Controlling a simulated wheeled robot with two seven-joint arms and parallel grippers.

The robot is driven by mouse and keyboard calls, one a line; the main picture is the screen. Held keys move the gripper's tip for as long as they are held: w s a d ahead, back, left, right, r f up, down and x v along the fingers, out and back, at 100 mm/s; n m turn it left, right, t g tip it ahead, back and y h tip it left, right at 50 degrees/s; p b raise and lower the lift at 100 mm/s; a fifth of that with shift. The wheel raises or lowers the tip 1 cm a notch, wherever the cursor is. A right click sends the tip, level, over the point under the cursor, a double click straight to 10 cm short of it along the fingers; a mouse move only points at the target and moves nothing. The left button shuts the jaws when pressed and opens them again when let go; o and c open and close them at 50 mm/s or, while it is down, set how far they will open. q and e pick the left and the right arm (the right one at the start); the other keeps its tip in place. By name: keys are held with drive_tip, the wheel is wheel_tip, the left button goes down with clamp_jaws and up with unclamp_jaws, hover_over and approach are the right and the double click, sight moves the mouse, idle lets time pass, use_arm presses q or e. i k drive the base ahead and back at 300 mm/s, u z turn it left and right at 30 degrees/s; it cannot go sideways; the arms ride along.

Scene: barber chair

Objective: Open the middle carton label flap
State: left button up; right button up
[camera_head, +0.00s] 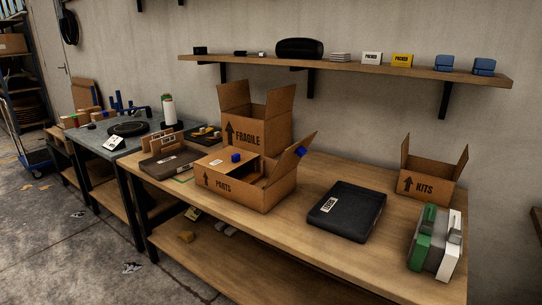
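The middle carton (250,196), a brown box marked PARTS, sits on the wooden bench between the FRAGILE carton behind it and a black case. A flap (224,166) with a small white label and a blue tab (236,157) lies roughly flat over the left part of its top. Neither of my grippers is in view.
The FRAGILE carton (262,132) stands close behind, with raised flaps. A black case (347,211), the KITS carton (430,184) and a green, grey and white item (435,243) lie to the right. A shelf (350,66) runs above.

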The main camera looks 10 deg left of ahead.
sight(225, 160)
drive_tip(key=z, duration=0.75)
drive_tip(key=i, duration=0.8)
drive_tip(key=u, duration=1.9)
